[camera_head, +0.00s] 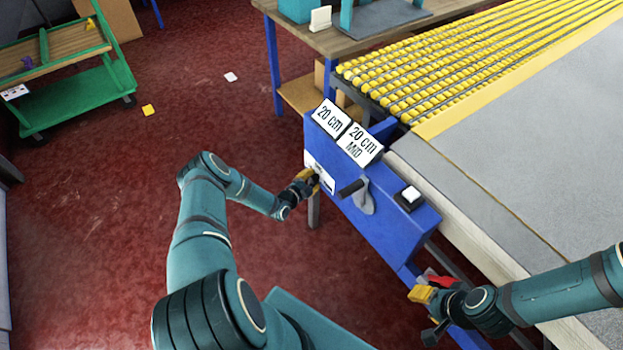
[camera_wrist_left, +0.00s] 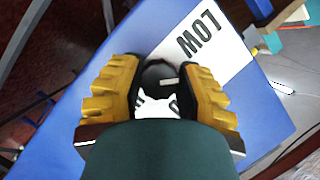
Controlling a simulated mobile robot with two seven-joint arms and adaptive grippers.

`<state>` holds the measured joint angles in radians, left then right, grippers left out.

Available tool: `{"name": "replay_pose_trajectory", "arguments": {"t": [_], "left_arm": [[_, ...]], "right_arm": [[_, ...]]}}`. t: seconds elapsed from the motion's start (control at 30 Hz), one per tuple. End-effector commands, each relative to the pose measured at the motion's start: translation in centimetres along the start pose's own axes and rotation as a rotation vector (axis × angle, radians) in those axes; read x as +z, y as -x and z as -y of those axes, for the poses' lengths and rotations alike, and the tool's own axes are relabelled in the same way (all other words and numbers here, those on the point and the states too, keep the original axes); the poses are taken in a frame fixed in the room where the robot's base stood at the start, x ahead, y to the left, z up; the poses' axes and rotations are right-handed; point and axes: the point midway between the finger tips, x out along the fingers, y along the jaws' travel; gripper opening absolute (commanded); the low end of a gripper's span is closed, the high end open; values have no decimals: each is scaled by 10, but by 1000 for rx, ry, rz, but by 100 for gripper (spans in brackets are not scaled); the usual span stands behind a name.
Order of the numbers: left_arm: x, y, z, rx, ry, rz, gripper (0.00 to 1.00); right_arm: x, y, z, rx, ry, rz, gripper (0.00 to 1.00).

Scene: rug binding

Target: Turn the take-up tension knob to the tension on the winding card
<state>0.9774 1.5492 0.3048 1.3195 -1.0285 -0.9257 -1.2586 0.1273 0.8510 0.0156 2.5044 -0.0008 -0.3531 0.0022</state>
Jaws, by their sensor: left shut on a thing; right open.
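My left gripper (camera_head: 308,181) is at the front of the blue control box (camera_head: 390,234). In the left wrist view its yellow fingers (camera_wrist_left: 160,98) are shut on the dark take-up tension knob (camera_wrist_left: 158,73), which has a small white mark. The white dial plate (camera_wrist_left: 220,45) behind it reads LOW on one side; its other lettering is mostly hidden. Two white cards stand on top of the box: one (camera_head: 331,117) reads "20 cm", the other (camera_head: 360,145) "20 cm MID". My right gripper (camera_head: 424,294) is open, at lower right beside the box's near end.
A lever with a dark grip (camera_head: 351,188) and a white button (camera_head: 410,194) are on the box, near my left gripper. A red part (camera_head: 440,281) is by my right gripper. The grey rug (camera_head: 520,130) and yellow rollers (camera_head: 470,60) lie behind. Open floor lies left.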

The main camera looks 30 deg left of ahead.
Motion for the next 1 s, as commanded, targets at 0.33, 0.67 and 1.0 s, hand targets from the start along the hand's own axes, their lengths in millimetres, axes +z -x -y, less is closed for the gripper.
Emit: {"name": "replay_pose_trajectory", "arguments": {"t": [0.33, 0.67, 1.0], "left_arm": [[-1, -3, 0, -130, -308, -4, 0], [-1, -3, 0, -245, -582, -4, 0], [-1, -2, 1, -323, -768, -3, 0]], "right_arm": [[-1, -9, -3, 0, 1, -4, 47], [-2, -21, -8, 1, 2, -10, 47], [-3, -30, -11, 1, 2, -15, 47]]}}
